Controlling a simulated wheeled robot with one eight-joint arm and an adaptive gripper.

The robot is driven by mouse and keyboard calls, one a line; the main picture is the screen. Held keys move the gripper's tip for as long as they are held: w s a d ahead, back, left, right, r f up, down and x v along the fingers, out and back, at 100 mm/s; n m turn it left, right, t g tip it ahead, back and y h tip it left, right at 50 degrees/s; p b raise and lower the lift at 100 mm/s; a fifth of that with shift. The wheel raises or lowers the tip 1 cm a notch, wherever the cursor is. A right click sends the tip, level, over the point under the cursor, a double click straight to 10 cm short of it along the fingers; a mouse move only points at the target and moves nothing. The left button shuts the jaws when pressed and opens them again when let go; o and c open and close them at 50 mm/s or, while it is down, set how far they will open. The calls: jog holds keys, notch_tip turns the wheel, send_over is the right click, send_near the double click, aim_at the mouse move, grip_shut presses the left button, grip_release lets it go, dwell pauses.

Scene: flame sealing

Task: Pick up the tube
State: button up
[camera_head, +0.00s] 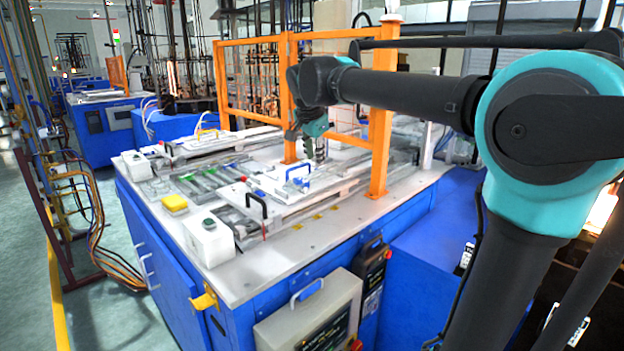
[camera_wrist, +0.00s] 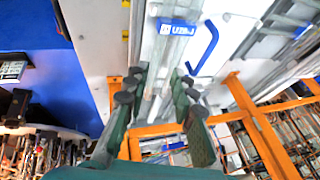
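My gripper (camera_head: 315,152) hangs over the blue and white workbench, fingers pointing down, near a blue handle (camera_head: 298,174). In the wrist view my gripper (camera_wrist: 162,82) has its two green, dark-padded fingers apart. A pale, blurred, narrow upright shape shows between them; I cannot tell whether it is the tube or part of the bench. I cannot make out a tube for certain in the head view. No thing is clearly gripped.
Orange frame posts (camera_head: 380,150) stand close beside my gripper. In the wrist view, a blue handle (camera_wrist: 207,48) lies right of the fingers.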

aim_at(318, 177)
jog(key=x, duration=0.9)
jog(key=shift+d, duration=0.15)
jog(key=shift+s, duration=0.1)
jog(key=shift+c, duration=0.6)
grip_shut()
